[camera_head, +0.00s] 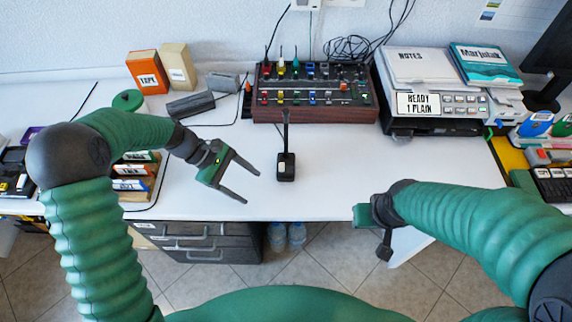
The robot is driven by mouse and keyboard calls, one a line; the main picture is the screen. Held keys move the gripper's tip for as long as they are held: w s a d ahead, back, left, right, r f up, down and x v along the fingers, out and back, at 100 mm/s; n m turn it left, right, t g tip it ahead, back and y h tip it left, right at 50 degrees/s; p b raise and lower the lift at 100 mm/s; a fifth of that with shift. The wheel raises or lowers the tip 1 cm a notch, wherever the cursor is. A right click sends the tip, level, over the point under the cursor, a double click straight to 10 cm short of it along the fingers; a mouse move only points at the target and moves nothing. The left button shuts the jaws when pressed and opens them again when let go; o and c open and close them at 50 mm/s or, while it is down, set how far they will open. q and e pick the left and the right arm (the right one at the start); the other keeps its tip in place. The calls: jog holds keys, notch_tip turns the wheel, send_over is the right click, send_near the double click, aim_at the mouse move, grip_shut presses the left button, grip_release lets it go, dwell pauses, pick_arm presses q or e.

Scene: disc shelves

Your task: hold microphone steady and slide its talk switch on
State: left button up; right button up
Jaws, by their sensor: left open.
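The microphone (286,166) is a small black desk unit with a thin upright stem. It stands on the white table in front of the mixer. Its talk switch is too small to make out. My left gripper (252,188) is open and empty just left of the microphone, its two dark fingers pointing right toward the microphone's base and apart from it. My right gripper (378,236) is at the table's front edge, right of the microphone and well apart from it. Its fingers are seen nearly edge-on, so its opening is unclear.
A mixer (315,95) with coloured knobs stands behind the microphone. A printer (430,108) is at the back right. Orange (147,73) and beige (178,68) boxes stand at the back left. The table (335,165) is clear around the microphone.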

aim_at(279, 163)
pick_arm(q)
jog(key=w+n+h, duration=0.1)
jog(key=w+h, duration=0.1)
jog(key=w+n+t+h+b, duration=0.1)
jog(key=w+n+h, duration=0.1)
jog(key=w, duration=0.1)
jog(key=w+n+h+b, duration=0.1)
jog(key=w+n+h, duration=0.1)
jog(key=w, duration=0.1)
jog(key=shift+d+t, duration=0.15)
jog(key=shift+t, duration=0.15)
jog(key=shift+w+d, duration=0.1)
jog(key=shift+d, duration=0.15)
jog(key=b+x, duration=0.2)
jog(key=x, duration=0.3)
jog(key=shift+d+f+b, duration=0.1)
jog(key=shift+d+b, duration=0.1)
jog(key=shift+b, duration=0.15)
jog(key=x, duration=0.3)
jog(key=shift+d+r+p, duration=0.1)
jog(key=shift+r+p, duration=0.1)
jog(key=shift+p, duration=0.2)
jog(key=shift+d+f, duration=0.15)
jog(key=shift+d, duration=0.35)
pick_arm(e)
notch_tip(279, 163, down, 5)
jog(key=shift+s+f, duration=0.1)
pick_arm(q)
jog(key=shift+c, duration=0.3)
